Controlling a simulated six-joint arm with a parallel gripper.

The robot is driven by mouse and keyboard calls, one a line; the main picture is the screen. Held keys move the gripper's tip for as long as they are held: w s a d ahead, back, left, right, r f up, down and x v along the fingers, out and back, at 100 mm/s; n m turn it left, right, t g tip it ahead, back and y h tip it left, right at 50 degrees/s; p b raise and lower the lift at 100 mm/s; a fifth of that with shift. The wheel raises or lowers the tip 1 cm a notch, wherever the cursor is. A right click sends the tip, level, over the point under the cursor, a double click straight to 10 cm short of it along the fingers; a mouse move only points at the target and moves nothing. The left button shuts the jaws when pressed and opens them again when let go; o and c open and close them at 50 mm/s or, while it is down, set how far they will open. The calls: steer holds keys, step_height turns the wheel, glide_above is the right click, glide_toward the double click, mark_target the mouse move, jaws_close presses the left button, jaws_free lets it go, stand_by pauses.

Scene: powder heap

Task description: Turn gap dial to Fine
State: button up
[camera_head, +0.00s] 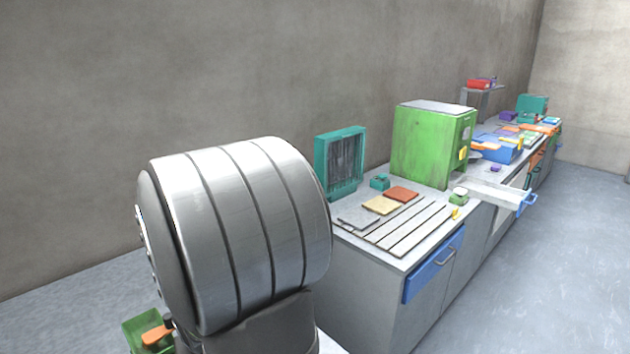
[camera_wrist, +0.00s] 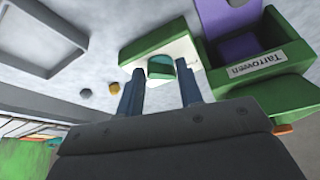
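In the wrist view a small teal knob (camera_wrist: 160,67), which looks like the gap dial, sits in a pale plate on a green unit (camera_wrist: 130,52). My gripper (camera_wrist: 160,82) is open, with one finger to the left and one to the right of the knob. The fingers look close to the knob, but I cannot tell if they touch it. I can read no Fine mark or dial setting. In the head view my gripper and this knob cannot be made out.
Next to the knob is a green box (camera_wrist: 240,60) labelled Tarroven, with a purple piece (camera_wrist: 228,20) inside. A grey tray (camera_wrist: 45,35) lies at upper left. The head view shows a counter (camera_head: 400,255) with a green machine (camera_head: 425,140) and a pulled-out drawer (camera_head: 490,192).

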steer(key=shift+w+a+r+n, duration=0.15)
steer(key=shift+w+r+n, duration=0.15)
steer(key=shift+r, duration=0.1)
step_height(320, 180, up, 16)
steer(key=w+a+n+g+h, duration=0.15)
steer(key=n+g, duration=0.25)
steer(key=n, duration=0.7)
steer(key=shift+h, duration=0.35)
steer(key=f, duration=1.7)
steer(key=shift+s+d, duration=0.2)
steer(key=shift+s, duration=0.05)
